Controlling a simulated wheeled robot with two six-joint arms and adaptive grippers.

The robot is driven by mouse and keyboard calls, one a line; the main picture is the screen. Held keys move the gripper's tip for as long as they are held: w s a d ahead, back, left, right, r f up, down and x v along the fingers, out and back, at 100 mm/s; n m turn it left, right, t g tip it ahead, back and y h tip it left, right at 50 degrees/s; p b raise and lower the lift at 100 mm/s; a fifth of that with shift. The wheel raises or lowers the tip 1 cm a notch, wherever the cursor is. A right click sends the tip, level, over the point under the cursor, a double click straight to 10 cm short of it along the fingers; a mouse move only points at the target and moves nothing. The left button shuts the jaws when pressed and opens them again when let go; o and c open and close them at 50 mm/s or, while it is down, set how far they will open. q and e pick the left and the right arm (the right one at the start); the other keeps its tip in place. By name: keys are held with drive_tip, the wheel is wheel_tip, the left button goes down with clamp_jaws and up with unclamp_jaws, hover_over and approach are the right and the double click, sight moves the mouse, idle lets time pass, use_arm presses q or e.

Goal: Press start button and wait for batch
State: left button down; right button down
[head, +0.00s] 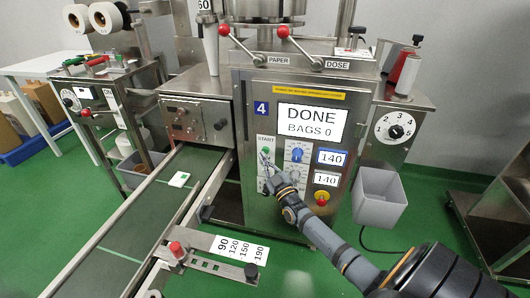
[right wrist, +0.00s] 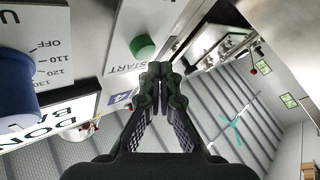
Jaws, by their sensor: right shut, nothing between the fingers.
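The packing machine (head: 250,200) has a screen (head: 311,122) reading "DONE, BAGS 0". The green start button (head: 265,150) is at the left of its panel, under the "START" label. The button also shows in the right wrist view (right wrist: 142,47), with its label beside it. My right gripper (head: 266,165) is just below the button in the head view. In the right wrist view the right gripper (right wrist: 160,72) is shut and empty, its tips close to the button. I cannot tell whether they touch it. My left gripper is not in view.
A blue knob (head: 297,155) and a red-yellow switch (head: 322,198) sit right of the button. A conveyor (head: 140,225) carries a small white-green packet (head: 179,179). A slider with a numbered scale (head: 240,248) is in front.

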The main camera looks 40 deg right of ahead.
idle(0.7)
drive_tip(key=shift+w+d, duration=0.25)
drive_tip(key=shift+d, duration=0.1)
